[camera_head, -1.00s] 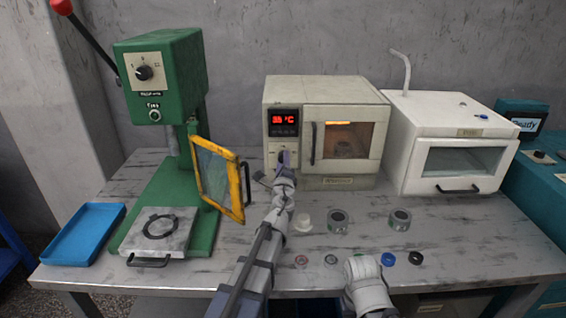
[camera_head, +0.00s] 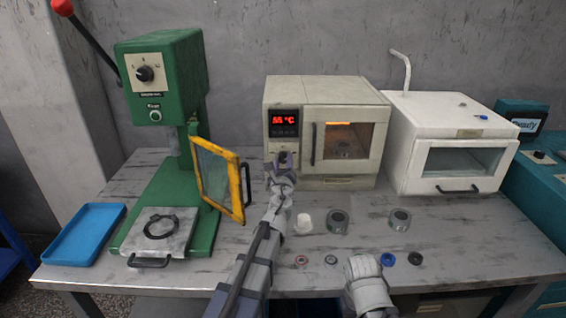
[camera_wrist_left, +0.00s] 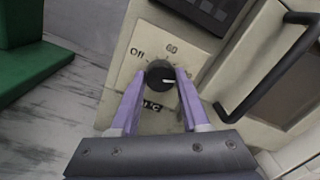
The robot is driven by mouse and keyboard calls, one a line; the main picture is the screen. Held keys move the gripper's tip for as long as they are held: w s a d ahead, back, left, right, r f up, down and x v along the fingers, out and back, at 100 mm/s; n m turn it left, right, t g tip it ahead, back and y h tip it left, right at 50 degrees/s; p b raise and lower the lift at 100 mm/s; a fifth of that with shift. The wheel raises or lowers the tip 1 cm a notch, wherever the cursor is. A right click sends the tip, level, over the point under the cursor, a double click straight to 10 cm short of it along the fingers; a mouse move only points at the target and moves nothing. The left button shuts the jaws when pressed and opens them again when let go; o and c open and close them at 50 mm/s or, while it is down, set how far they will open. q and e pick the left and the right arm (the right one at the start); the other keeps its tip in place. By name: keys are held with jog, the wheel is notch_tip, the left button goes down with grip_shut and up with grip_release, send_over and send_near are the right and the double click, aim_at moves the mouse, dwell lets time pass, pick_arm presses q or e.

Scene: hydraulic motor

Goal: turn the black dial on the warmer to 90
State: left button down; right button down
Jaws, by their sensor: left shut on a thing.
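The warmer (camera_head: 340,183) is a cream box with a glass door at the back middle of the table. Its red display (camera_head: 284,122) seems to read 55 °C. The black dial (camera_wrist_left: 160,74) is below the display, with "Off" at its left and "60" above it in the left wrist view. Its white pointer mark is turned to the right in that view. My left gripper (camera_head: 283,160) is at the dial, and its purple fingers (camera_wrist_left: 158,84) are shut on the dial's two sides. In the head view the gripper mostly hides the dial.
A yellow-framed guard (camera_head: 242,188) on the green press (camera_head: 165,80) stands left of my left arm. A white chamber (camera_head: 450,125) is right of the warmer. Cups, tins and small rings lie in front. Part of my right arm shows at the bottom.

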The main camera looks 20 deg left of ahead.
dwell(0.4)
pick_arm(q)
jog(key=shift+c, duration=1.9)
grip_release()
jog(key=shift+s, duration=0.1)
jog(key=v, duration=0.7)
jog(key=shift+s, duration=0.3)
jog(key=shift+d+f, duration=0.1)
